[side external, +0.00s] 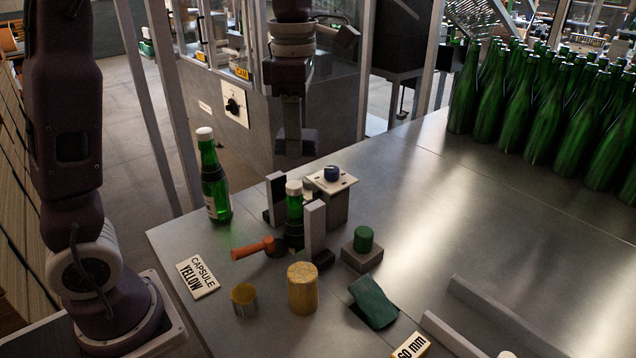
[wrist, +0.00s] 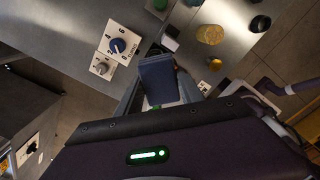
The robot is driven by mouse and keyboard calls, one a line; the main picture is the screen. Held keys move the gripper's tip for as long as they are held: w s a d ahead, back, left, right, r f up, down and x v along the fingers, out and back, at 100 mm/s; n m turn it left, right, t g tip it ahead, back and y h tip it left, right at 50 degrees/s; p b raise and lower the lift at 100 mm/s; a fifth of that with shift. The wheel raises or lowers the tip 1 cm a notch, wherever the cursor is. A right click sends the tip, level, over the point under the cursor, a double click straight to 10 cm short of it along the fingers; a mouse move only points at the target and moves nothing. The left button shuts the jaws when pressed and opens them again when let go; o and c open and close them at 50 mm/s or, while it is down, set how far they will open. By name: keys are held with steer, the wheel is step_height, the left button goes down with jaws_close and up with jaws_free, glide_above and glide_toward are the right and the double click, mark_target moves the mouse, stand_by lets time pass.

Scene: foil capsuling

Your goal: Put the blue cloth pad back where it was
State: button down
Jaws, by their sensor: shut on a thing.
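My gripper (side external: 292,122) hangs above and behind the near end of the steel table, shut on the blue cloth pad (wrist: 158,80). In the wrist view the pad is a flat dark-blue block between the fingers. In the side view it is a dark, dim shape (side external: 296,143) under the gripper, apart from the table. Behind the clamp, a white plate with a blue knob (side external: 332,173) stands on a grey post. A folded teal-green cloth (side external: 373,303) lies near the table's front.
A green bottle (side external: 295,222) stands between the clamp's grey jaws, with an orange handle (side external: 256,248) beside it. Another bottle (side external: 215,185) stands left. A yellow cylinder (side external: 302,292), a green cylinder (side external: 363,239) and a label block (side external: 198,278) stand in front. Several bottles (side external: 545,120) crowd the back right.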

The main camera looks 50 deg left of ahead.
steer(key=w+d+f+m, duration=0.4)
steer(key=w+d, duration=0.2)
steer(key=d, duration=0.1)
steer(key=m, duration=0.5)
glide_toward(408, 279)
step_height(408, 279, down, 7)
steer(key=shift+r, duration=0.2)
steer(key=shift+f, duration=0.1)
steer(key=c, duration=0.7)
jaws_free()
steer(key=shift+c, duration=0.2)
step_height(408, 279, up, 12)
steer(key=shift+a, duration=0.15)
